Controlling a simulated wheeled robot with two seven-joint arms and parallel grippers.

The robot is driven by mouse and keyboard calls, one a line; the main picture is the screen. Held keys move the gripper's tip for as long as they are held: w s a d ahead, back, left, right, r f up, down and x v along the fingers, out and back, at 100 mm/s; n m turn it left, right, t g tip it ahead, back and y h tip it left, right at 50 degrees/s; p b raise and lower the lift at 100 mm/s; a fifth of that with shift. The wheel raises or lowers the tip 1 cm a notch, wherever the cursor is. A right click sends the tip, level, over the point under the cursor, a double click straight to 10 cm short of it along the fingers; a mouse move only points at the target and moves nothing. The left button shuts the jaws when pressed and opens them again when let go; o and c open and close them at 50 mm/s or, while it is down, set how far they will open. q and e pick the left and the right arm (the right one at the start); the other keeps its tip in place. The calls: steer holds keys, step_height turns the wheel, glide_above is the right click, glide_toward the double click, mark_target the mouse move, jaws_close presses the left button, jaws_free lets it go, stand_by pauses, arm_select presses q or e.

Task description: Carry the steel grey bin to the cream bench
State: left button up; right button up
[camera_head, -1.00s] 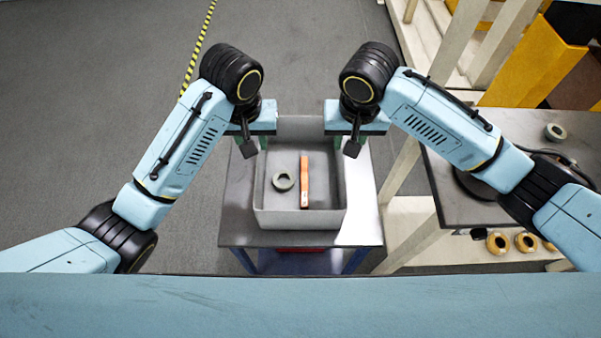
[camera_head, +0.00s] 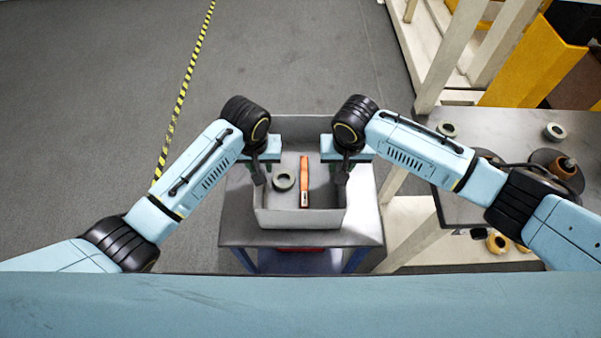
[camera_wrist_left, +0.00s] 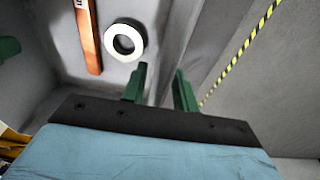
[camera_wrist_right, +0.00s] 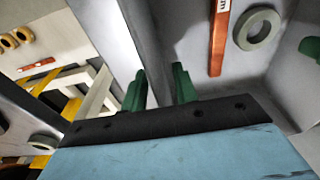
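The steel grey bin (camera_head: 300,219) stands on a small grey-topped cart (camera_head: 235,222) with blue legs. Inside it lie a grey ring (camera_head: 283,181) and an orange bar (camera_head: 304,182). My left gripper (camera_head: 256,170) is at the bin's left wall; in the left wrist view its green fingers (camera_wrist_left: 160,92) are apart, one on each side of the wall. My right gripper (camera_head: 343,168) is at the right wall; in the right wrist view its fingers (camera_wrist_right: 160,88) also straddle the wall. Finger contact with the walls is not clear. The cream bench (camera_head: 408,221) stands to the right.
Grey rings (camera_head: 555,131) and a dark spool with a copper-coloured core (camera_head: 564,167) are on the bench's grey top. Yellow rolls (camera_head: 498,242) sit on its lower shelf. Grey floor (camera_head: 90,110) with a yellow-black stripe (camera_head: 181,95) lies open to the left.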

arm_select(q)
jaws_close()
arm_select(e)
jaws_close()
arm_select(q)
steer(key=shift+w+r, duration=0.1)
steer(key=shift+r, duration=0.05)
arm_select(e)
steer(key=shift+w+r, duration=0.1)
steer(key=shift+r, duration=0.1)
